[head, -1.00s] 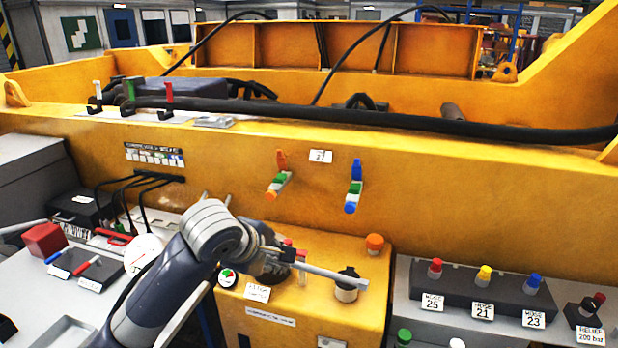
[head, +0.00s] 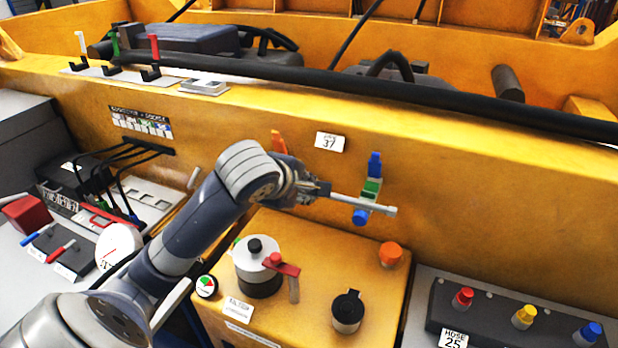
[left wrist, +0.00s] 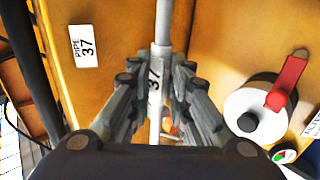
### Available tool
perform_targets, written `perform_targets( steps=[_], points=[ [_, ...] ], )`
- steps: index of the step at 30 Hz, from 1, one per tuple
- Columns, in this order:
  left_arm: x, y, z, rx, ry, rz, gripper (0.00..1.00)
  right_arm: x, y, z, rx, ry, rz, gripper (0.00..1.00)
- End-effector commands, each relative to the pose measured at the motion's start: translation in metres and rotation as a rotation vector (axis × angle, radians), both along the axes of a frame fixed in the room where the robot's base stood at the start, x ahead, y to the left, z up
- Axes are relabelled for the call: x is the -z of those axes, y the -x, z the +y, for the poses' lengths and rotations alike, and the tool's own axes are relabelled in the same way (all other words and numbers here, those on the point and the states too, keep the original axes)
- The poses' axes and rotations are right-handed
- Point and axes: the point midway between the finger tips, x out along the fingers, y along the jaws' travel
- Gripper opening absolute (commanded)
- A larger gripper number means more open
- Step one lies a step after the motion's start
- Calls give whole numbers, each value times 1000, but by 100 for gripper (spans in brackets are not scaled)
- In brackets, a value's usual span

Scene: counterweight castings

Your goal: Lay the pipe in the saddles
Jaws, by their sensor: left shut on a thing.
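A thin grey-white pipe (head: 378,206) is held by my left gripper (head: 312,190), and its free end points right. In the left wrist view the pipe (left wrist: 164,25) runs between the shut fingers (left wrist: 155,100) and carries a "37" tag. The right saddle (head: 371,187), blue and green, is on the yellow wall; the pipe passes in front of its lower part. I cannot tell whether they touch. The left saddle (head: 278,141) shows only its orange top; my arm hides the rest. A "PIPE 37" label (head: 330,142) sits between the saddles. My right gripper is out of view.
Below is a yellow box (head: 310,235) with a white-topped cap and red lever (head: 284,266), a black cap (head: 348,308) and an orange knob (head: 390,254). A black hose (head: 400,92) lies along the wall's top. A hose block (head: 490,318) stands lower right.

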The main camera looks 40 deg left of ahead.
Motion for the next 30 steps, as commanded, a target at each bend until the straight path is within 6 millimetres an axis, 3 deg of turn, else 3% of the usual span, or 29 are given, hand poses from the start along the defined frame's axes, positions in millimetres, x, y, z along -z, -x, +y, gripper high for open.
perform_targets(
  steps=[4, 9, 13, 20, 25, 30],
  points=[
    [-1, 0, 0, 0, -1, -3, 0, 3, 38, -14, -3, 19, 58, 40],
    [-2, 0, 0, 0, 1, -3, 0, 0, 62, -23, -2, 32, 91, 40],
    [-3, -1, 0, 0, 1, -6, 0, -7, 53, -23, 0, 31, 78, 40],
    [-2, -23, 5, -1, 0, -7, 0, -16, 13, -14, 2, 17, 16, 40],
    [-1, -40, 9, -1, 0, -7, 0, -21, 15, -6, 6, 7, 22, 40],
    [0, -56, 13, -1, 0, -7, 0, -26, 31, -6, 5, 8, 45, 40]
  ],
)
